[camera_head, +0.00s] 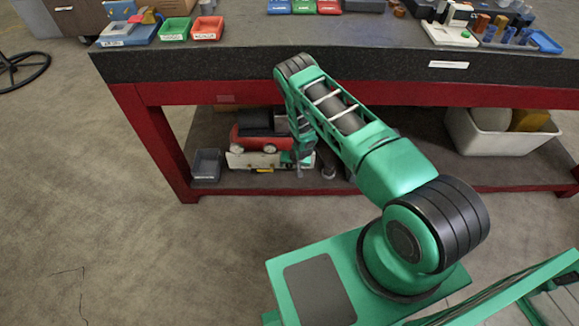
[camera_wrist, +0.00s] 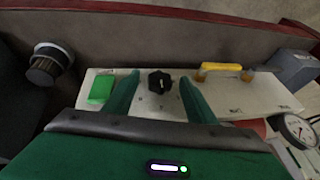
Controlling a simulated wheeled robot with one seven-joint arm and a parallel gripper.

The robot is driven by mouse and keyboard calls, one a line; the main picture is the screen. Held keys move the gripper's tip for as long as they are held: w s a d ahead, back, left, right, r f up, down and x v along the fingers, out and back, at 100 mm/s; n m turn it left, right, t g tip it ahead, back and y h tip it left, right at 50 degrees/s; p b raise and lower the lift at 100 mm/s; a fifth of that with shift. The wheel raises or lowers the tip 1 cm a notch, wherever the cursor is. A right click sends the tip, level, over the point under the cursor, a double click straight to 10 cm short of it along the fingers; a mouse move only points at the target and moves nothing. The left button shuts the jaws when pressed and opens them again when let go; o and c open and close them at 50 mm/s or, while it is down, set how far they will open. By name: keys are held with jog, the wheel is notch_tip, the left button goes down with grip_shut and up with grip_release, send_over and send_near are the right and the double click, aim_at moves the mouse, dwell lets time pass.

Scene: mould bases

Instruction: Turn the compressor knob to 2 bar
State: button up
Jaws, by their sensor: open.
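In the wrist view the black compressor knob (camera_wrist: 159,82) sits on a white panel (camera_wrist: 258,96), with small, unreadable marks near it. My gripper (camera_wrist: 159,88) is open, with one green finger on each side of the knob and a visible gap on both sides. I cannot tell how deep the fingertips reach. The knob's pointer setting is too small to read. A round pressure gauge (camera_wrist: 298,129) shows at the right edge, its reading unclear. In the head view the red compressor (camera_head: 256,140) and its white panel (camera_head: 243,160) are on the lower shelf; my arm hides the knob.
On the panel are a green block (camera_wrist: 101,90) left of the knob and a yellow handle (camera_wrist: 222,67) right of it. A grey bin (camera_head: 206,165) and a white tub (camera_head: 490,138) flank the compressor. The red-framed table's top edge (camera_head: 230,67) overhangs the shelf.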

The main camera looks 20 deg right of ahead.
jog(key=shift+w+f, duration=0.1)
jog(key=shift+f, duration=0.05)
jog(key=c, duration=1)
jog(key=shift+c, duration=0.2)
jog(key=shift+h, duration=0.3)
jog(key=h, duration=0.2)
jog(key=a+n+g+h, duration=0.1)
jog(key=h, duration=0.1)
jog(key=shift+w+g, duration=0.2)
jog(key=shift+g, duration=0.1)
jog(key=h, duration=0.2)
jog(key=n+g+h, duration=0.1)
jog(key=h, duration=0.1)
jog(key=shift+a+f, duration=0.25)
jog(key=shift+a, duration=0.05)
jog(key=shift+w+a+h, duration=0.1)
jog(key=shift+h, duration=0.4)
jog(key=shift+a+f+g+h, duration=0.1)
jog(key=shift+g+h, duration=0.2)
